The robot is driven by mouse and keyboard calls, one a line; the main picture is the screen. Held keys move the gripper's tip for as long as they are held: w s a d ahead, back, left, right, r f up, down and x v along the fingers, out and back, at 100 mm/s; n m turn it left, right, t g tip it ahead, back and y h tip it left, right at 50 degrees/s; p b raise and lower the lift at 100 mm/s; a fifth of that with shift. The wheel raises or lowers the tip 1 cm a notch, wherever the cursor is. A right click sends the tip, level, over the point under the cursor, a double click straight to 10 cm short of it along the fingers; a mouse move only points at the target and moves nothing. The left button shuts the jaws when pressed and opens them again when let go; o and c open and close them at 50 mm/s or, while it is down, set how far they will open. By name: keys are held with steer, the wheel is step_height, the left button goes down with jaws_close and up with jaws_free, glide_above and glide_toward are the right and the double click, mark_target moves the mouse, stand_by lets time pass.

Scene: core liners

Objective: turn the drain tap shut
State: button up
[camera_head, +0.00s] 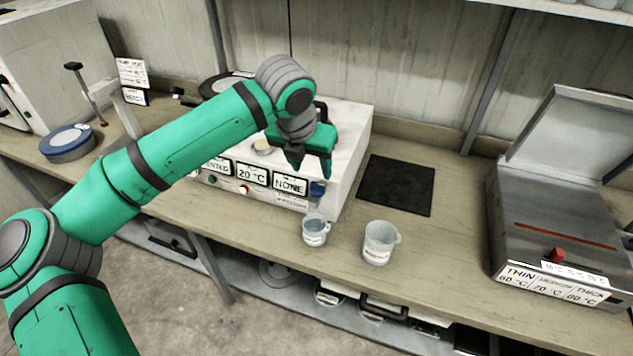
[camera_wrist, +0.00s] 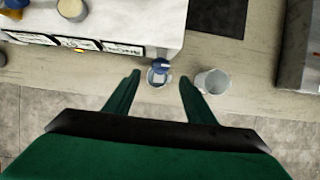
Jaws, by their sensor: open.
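The drain tap (camera_head: 317,188) is a small blue fitting low on the front of the white bath unit (camera_head: 350,150), near its right corner. It also shows in the wrist view (camera_wrist: 161,65), where its handle angle is too small to read. A clear beaker (camera_head: 315,232) with a label stands on the bench under the tap. My gripper (camera_head: 311,170) is above and close to the unit's front edge, fingers pointing down. It is open and empty. In the wrist view the tap and beaker appear between and beyond my fingertips (camera_wrist: 160,80). I see no contact.
A second clear beaker (camera_head: 379,243) stands right of the first. A black mat (camera_head: 396,185) lies behind it. A grey hinged-lid device (camera_head: 550,230) with a red knob stands at the right. The bench front edge is close.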

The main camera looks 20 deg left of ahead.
mark_target(317, 184)
steer(key=x, duration=0.9)
